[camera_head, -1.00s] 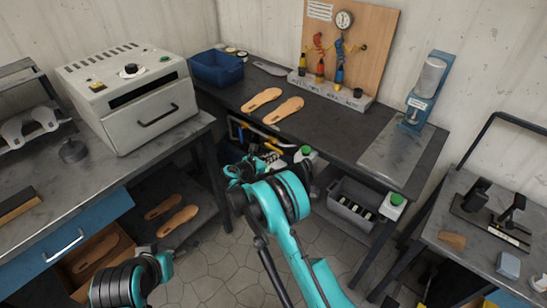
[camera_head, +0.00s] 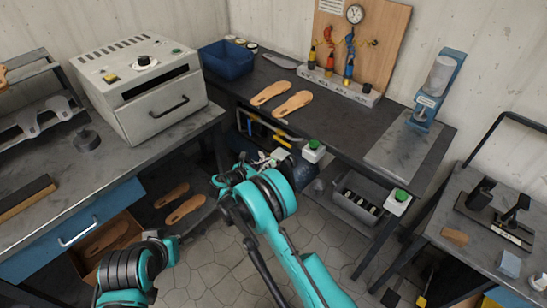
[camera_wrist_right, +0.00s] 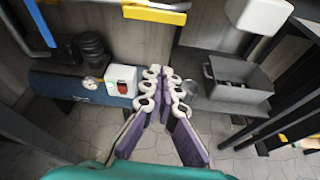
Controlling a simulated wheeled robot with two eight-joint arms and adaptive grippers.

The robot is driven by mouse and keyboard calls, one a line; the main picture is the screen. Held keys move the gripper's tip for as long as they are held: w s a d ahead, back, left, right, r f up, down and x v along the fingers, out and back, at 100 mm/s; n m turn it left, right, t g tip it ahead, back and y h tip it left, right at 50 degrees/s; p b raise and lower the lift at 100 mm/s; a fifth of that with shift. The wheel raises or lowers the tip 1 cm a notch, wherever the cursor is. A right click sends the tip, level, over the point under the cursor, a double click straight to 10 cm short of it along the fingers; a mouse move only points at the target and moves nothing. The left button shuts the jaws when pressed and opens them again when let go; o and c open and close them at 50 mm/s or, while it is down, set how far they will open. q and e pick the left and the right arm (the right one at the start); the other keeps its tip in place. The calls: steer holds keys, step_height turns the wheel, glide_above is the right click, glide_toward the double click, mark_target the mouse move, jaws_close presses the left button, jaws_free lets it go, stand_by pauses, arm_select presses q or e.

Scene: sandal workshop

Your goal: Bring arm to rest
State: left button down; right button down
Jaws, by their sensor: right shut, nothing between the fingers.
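My right arm (camera_head: 300,262) reaches up from the bottom of the head view, bent at a teal and black joint. My right gripper (camera_head: 266,158) hangs in front of the dark workbench, below its top. In the right wrist view the gripper (camera_wrist_right: 166,78) is shut and empty, its pale fingertips together above the tiled floor. My left arm (camera_head: 128,270) shows at the lower left, beside the blue drawer; its gripper does not show.
The dark workbench (camera_head: 335,130) carries two tan insoles (camera_head: 293,103) and a blue bin (camera_head: 226,62). A grey bin (camera_head: 352,200) sits on its lower shelf. A white oven (camera_head: 150,95) stands on the left bench. Tiled floor (camera_head: 215,270) is open between benches.

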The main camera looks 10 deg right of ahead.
steer(key=shift+s+a+r, duration=0.1)
steer(key=shift+s+a, duration=0.1)
steer(key=shift+s, duration=0.05)
stand_by(0.3)
steer(key=s+d+r+m+g+y, duration=0.1)
steer(key=s+d+r+m+y, duration=0.25)
steer(key=s+r+m, duration=0.35)
steer(key=s+d+r+m+g+y, duration=0.25)
steer(key=s+d+r, duration=0.25)
steer(key=r, duration=0.4)
steer(key=s+r+m+t+y, duration=0.1)
steer(key=s+m+y, duration=0.3)
steer(key=s+m, duration=1.1)
steer(key=s+a+r, duration=0.1)
steer(key=s, duration=0.8)
steer(key=shift+s+y, duration=0.35)
steer(key=shift+y, duration=0.05)
